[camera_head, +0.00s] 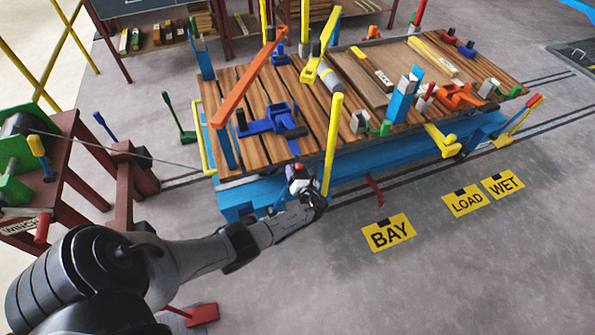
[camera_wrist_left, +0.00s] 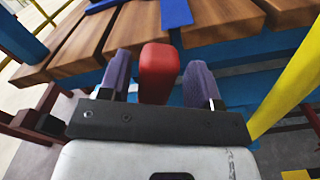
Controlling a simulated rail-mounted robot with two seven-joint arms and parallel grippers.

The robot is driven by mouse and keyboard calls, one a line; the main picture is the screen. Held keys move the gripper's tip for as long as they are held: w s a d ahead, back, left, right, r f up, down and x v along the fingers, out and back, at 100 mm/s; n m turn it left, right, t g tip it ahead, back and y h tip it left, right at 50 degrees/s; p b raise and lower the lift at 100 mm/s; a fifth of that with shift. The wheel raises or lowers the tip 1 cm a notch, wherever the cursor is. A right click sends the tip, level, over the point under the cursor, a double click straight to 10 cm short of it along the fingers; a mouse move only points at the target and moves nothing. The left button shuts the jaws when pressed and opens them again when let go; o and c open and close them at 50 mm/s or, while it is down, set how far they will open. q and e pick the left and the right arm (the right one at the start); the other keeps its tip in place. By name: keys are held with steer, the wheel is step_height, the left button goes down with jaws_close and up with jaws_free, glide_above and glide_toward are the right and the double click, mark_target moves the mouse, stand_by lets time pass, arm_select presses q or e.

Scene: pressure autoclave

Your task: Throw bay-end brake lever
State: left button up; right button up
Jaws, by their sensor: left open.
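My left gripper (camera_head: 301,182) is at the near side of the blue cart (camera_head: 240,203), close to its left end. In the left wrist view, a red lever knob (camera_wrist_left: 159,72) stands between the two open purple fingers of this gripper (camera_wrist_left: 161,84). Gaps show on both sides of the knob, so the fingers are around it without gripping it. The knob shows small and red at the gripper in the head view (camera_head: 299,168). The lever's shaft is hidden behind the gripper. My right gripper is out of view.
The cart carries wooden planks (camera_head: 265,90), clamps and upright posts. A yellow post (camera_head: 333,145) rises just right of my left gripper. A red pedal-like part (camera_head: 374,189) sticks out under the cart. A BAY sign (camera_head: 388,232) lies on open floor. A red-brown winch stand (camera_head: 80,180) is left.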

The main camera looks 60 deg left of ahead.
arm_select(q)
steer(key=shift+d+r, duration=0.1)
steer(key=shift+d, duration=0.35)
steer(key=p+v, duration=0.3)
steer(key=v, duration=1)
steer(key=shift+s, duration=0.1)
